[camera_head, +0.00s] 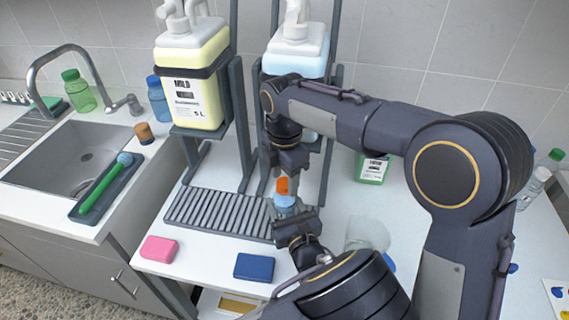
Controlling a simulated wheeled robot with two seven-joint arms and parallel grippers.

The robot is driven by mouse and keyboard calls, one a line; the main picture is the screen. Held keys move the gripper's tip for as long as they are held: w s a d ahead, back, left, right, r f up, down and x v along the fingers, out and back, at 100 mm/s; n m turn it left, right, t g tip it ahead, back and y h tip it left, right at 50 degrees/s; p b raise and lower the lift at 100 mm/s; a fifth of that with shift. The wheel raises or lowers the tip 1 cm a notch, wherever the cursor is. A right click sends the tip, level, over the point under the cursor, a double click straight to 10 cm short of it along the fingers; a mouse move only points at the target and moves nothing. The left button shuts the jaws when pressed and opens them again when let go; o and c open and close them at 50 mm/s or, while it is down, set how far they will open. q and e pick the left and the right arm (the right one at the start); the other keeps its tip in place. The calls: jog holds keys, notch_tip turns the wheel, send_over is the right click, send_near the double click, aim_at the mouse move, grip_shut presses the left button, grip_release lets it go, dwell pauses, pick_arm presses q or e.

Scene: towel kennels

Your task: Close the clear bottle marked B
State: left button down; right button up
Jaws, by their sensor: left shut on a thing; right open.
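A small clear bottle with a bluish body (285,205) stands upright at the right end of the grey slatted rack. Its marking cannot be read. An orange cap (283,186) shows at its top; I cannot tell whether it is seated or only resting there. My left gripper (291,215), reaching in from the bottom, is shut on the bottle and hides its lower part. My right gripper (286,172) is open, pointing down just above the orange cap, its fingers close to the cap.
Two dispenser stands hold a yellow jug (192,95) and a pale blue jug (295,62) behind the rack (215,212). A pink sponge (159,249) and blue sponge (254,267) lie in front. The sink (80,160) is left.

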jog(key=shift+f, duration=0.35)
jog(key=shift+c, duration=0.4)
jog(key=c, duration=0.9)
jog(key=m, duration=1.9)
jog(key=shift+m, duration=0.3)
jog(key=o, duration=1)
